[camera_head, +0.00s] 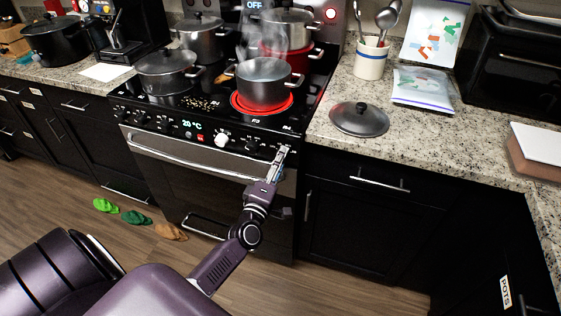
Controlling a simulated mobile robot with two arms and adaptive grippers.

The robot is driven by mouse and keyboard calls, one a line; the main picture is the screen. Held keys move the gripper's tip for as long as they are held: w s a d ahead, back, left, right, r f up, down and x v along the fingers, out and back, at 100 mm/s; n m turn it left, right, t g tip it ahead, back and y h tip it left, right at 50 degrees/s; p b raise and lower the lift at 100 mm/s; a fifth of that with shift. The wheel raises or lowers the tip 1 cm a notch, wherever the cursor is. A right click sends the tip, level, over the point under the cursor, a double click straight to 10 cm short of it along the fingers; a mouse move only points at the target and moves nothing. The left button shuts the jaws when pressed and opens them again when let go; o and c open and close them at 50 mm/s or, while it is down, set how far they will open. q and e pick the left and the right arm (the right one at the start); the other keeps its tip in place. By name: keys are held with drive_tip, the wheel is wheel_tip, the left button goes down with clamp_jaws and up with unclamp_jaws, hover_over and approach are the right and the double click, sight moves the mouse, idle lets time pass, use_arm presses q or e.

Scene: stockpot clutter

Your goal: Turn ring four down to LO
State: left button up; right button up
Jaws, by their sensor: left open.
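The black stove (205,113) has a sloped front panel with knobs and a small display reading about 20 °C (192,125). A pale knob (221,140) stands out on the panel. Small labels sit above the knobs; the rightmost seems to read #4, but its LO mark is too small to read. My left gripper (281,158) is open at the panel's right end, by the rightmost knob, which it partly hides. I cannot tell whether they touch. The front right ring (236,104) glows red under a steaming pot (263,88). My right gripper is not in view.
Several other pots stand on the stove, including a front left one (166,77). A loose lid (359,119) lies on the right counter beside a utensil crock (371,60). The oven handle (185,160) runs below the panel. Green and tan items (135,217) lie on the floor.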

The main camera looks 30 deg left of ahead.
use_arm(q)
drive_tip(key=v, duration=1.1)
drive_tip(key=shift+s, duration=0.4)
drive_tip(key=shift+f, duration=0.15)
